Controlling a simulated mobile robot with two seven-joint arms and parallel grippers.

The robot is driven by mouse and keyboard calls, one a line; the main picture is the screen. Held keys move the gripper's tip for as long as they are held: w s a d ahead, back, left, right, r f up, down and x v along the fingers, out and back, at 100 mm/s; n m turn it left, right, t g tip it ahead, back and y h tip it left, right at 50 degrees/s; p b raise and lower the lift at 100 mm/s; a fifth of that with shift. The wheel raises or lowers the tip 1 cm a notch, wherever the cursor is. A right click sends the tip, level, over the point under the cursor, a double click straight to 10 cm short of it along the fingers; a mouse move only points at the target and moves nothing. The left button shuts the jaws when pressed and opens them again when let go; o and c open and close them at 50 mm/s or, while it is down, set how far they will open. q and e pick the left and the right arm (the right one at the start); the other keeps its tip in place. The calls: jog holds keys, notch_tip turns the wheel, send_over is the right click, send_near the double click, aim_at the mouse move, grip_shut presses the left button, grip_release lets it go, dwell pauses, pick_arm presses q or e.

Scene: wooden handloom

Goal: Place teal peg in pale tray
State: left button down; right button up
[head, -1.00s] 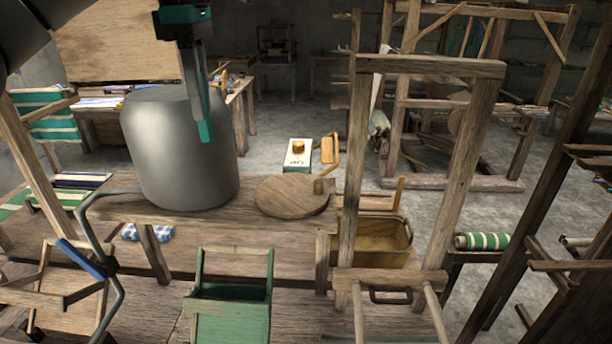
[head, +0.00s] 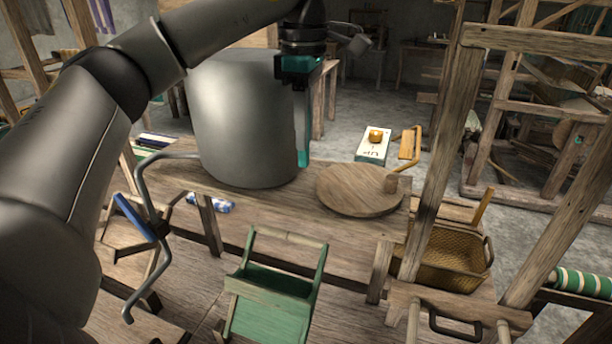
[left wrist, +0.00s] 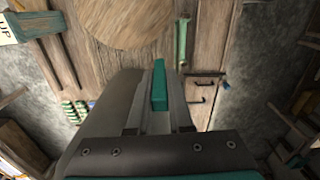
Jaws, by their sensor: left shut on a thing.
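My left gripper (head: 302,115) hangs pointing down in the head view, above the bench and in front of a large grey cylinder. It is shut on the teal peg (head: 304,157), whose lower end shows below the fingers. The left wrist view shows the teal peg (left wrist: 159,85) upright between the grey fingers. I cannot make out a clear pale tray. A white box (head: 371,150) marked UP, with an orange-brown piece on top, stands beyond the bench, and I cannot tell whether it is that tray. My right gripper is not in view.
A round wooden board (head: 350,192) lies on the bench (head: 300,222), right of the peg. A green wooden frame (head: 272,305) stands in front. A wicker basket (head: 445,258) and loom posts (head: 440,150) are at right. A bent metal rod (head: 150,190) stands at left.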

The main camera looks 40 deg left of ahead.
aim_at(304, 166)
pick_arm(q)
jog(key=shift+f+p, duration=0.3)
jog(key=shift+f, duration=3.25)
jog(key=shift+f, duration=0.1)
jog(key=c, duration=0.8)
grip_release()
